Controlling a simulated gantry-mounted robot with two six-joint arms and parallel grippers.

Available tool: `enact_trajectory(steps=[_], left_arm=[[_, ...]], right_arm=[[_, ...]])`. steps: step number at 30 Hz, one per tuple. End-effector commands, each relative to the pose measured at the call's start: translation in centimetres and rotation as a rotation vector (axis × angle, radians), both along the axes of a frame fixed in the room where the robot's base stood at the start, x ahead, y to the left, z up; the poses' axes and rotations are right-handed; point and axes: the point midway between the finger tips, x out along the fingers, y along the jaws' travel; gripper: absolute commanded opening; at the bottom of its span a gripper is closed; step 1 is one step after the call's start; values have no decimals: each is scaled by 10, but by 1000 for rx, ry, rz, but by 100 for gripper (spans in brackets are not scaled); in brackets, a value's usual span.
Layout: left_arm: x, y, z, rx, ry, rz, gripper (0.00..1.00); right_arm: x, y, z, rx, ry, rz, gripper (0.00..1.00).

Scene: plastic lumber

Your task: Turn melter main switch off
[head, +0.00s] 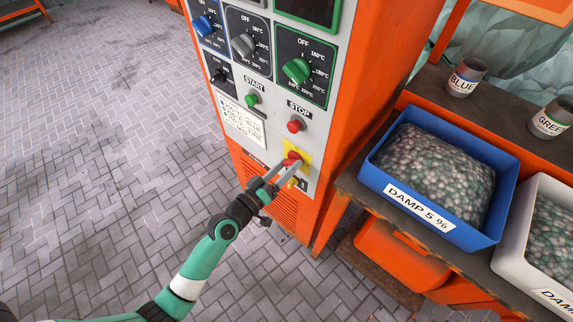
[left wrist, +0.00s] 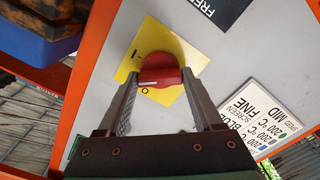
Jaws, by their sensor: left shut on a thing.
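The main switch is a red rotary knob (head: 291,158) on a yellow plate (head: 304,155), low on the front of the orange and white melter cabinet (head: 330,140). In the left wrist view the red knob (left wrist: 165,68) lies between my two fingers, and its white mark is near the O on the yellow plate (left wrist: 148,35). The I is further up the plate. My left gripper (head: 287,168) is shut on the knob, one finger on each side. The fingers hide part of the plate. My right gripper is not in view.
Above the switch are a red STOP button (head: 295,125), a green START button (head: 252,99) and several temperature dials. A blue bin (head: 440,232) of pellets stands on a shelf to the right. The brick floor at left is clear.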

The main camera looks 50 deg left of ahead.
Motion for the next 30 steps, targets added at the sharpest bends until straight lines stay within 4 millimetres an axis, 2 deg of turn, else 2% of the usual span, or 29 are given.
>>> enact_trajectory(steps=[18,30], left_arm=[[0,0,1,-576,-53,1,12],[0,0,1,-835,-77,-1,12]], right_arm=[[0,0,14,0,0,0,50],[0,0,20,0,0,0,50]])
